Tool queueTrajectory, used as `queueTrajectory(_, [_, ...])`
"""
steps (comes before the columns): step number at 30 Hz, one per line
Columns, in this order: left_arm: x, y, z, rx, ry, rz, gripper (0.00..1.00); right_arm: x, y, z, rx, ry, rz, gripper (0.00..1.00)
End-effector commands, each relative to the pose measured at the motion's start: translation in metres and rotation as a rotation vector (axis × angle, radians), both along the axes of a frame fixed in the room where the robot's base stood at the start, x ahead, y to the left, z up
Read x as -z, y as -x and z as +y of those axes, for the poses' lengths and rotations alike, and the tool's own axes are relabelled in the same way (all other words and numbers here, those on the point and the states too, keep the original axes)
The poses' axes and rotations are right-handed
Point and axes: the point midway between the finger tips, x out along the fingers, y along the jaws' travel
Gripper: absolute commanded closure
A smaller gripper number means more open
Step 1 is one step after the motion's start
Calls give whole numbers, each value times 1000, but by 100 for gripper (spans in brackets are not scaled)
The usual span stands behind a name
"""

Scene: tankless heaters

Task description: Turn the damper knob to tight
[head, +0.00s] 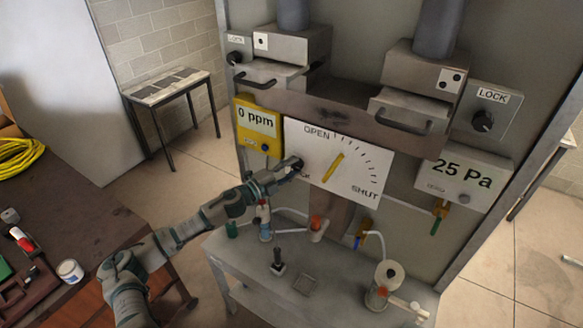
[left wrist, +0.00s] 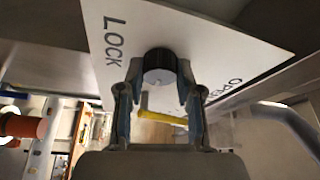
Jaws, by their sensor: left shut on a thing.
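A white damper panel (head: 350,185) reads OPEN at the top, SHUT at the lower right, and LOCK, partly hidden, at the lower left. A yellow pointer (head: 333,167) on it tilts up and right, between OPEN and SHUT; it also shows in the left wrist view (left wrist: 165,118). My left gripper (head: 293,168) is at the panel's left side. In the left wrist view its fingers (left wrist: 161,85) are shut on a round black knob (left wrist: 160,62) beside the word LOCK. I see no word "tight". My right gripper is out of view.
A yellow 0 ppm meter (head: 257,125) hangs left of the panel, and a 25 Pa gauge (head: 465,180) hangs right. Drawers with handles (head: 400,120) jut out above. A grey bench (head: 245,262) with fittings stands below. Another LOCK knob (head: 482,121) is at the right.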

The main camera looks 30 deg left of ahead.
Motion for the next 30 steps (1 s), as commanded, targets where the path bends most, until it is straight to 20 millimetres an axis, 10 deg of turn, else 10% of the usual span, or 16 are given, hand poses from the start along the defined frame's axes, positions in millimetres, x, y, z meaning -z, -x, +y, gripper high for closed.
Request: queueTrajectory(30, [3, 0, -2, 5, -337, -19, 100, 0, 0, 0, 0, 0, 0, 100])
